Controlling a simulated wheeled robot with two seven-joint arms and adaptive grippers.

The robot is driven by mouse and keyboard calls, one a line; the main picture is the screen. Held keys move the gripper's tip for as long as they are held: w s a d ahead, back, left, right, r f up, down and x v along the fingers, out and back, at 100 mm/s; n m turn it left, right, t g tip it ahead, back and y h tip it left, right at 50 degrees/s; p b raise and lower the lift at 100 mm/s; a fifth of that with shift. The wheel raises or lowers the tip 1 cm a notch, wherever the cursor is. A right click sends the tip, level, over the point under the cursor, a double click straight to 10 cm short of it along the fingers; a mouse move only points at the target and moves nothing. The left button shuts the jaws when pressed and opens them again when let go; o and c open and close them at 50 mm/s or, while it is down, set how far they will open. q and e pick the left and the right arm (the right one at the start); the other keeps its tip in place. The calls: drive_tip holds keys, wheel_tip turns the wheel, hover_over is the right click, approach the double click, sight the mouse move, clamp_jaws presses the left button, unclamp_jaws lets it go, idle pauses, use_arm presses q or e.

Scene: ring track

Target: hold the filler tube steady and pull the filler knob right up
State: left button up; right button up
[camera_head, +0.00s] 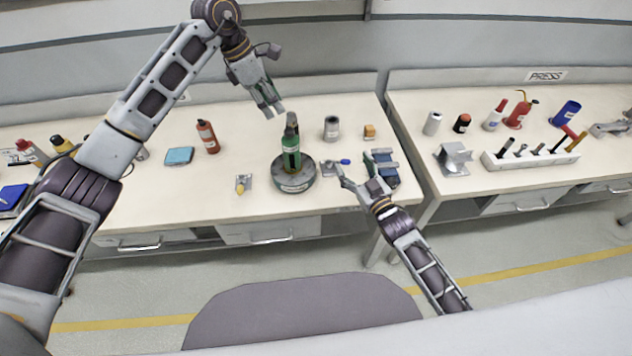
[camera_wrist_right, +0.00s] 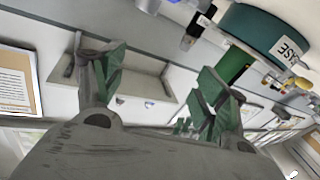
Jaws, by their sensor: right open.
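The green filler tube (camera_head: 291,158) stands upright on a round grey-green base with a white label (camera_head: 293,181), in the middle of the table. A dark part that looks like the filler knob (camera_head: 292,120) tops it. In the right wrist view the base (camera_wrist_right: 262,32) and part of the green tube (camera_wrist_right: 232,66) show at the upper right. My left gripper (camera_head: 272,110) hangs just left of the knob, apart from it; its finger gap is too small to judge. My right gripper (camera_head: 358,172) is open and empty, right of the base; its spread fingers also show in the wrist view (camera_wrist_right: 158,82).
A blue-grey box (camera_head: 382,170) lies beside my right gripper. A grey cylinder (camera_head: 331,128) and an orange block (camera_head: 369,131) stand behind. A red bottle (camera_head: 207,137) and blue pad (camera_head: 179,156) are left. A small bracket (camera_head: 242,183) lies in front.

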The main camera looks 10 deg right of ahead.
sight(296, 159)
drive_tip(key=s+a+g+y, duration=0.1)
drive_tip(key=s+a, duration=0.3)
drive_tip(key=a, duration=0.8)
drive_tip(key=shift+f+y, duration=0.2)
drive_tip(key=shift+y, duration=0.6)
drive_tip(key=shift+w, duration=0.15)
drive_tip(key=shift+x, duration=6.7)
drive_tip(key=shift+a+f, duration=0.1)
drive_tip(key=shift+f, duration=0.1)
